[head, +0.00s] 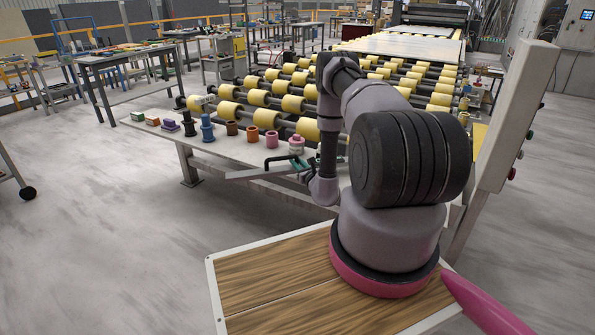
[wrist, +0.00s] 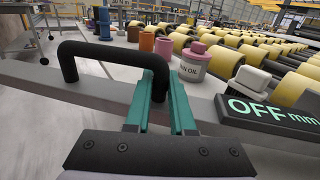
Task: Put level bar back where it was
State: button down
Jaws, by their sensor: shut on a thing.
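The level bar is a long grey bar (head: 248,174) with a black loop handle (wrist: 105,50). In the wrist view its grey body (wrist: 50,82) crosses the picture, and a dark display block (wrist: 268,116) at the right reads "OFF mm". My gripper (wrist: 163,80) has teal fingers shut on the handle at its right end. In the head view my gripper (head: 299,164) is partly hidden by my arm, with the bar at the near edge of the pale bench top (head: 225,146). I cannot tell whether the bar touches the bench.
Yellow rollers (head: 258,97) lie behind. The floor at the left is open.

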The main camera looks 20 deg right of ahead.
notch_tip(320, 180, down, 3)
jog(key=shift+f, duration=0.15)
jog(key=c, duration=0.8)
grip_release()
jog(key=shift+o, duration=0.2)
